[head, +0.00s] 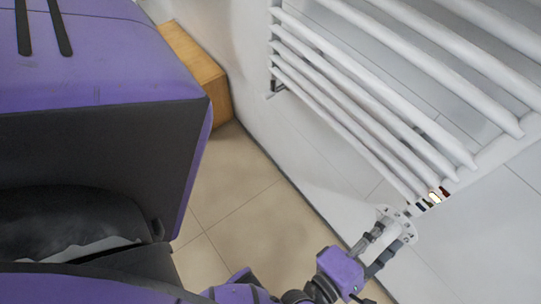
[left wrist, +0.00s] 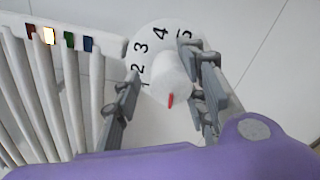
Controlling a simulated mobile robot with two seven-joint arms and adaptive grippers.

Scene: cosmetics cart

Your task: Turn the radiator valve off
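The radiator valve has a white round dial (left wrist: 141,62) with black numbers, of which 1 to 5 show at least in part. A white knob (left wrist: 172,75) stands out from its middle, with a red mark on the near, lower side of the knob. In the head view the valve dial (head: 411,231) sits at the lower end of the white radiator (head: 350,103). My left gripper (head: 374,250) is at the valve. In the left wrist view its open fingers (left wrist: 165,92) stand on either side of the knob. The left finger is apart from it; the right one looks very close, contact unclear. My right gripper is out of view.
Small coloured tabs (head: 434,198) sit on the radiator's end beside the valve, also seen in the left wrist view (left wrist: 48,36). A wooden box-like piece (head: 197,70) stands against the wall at the back. Tiled floor (head: 240,190) is clear there.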

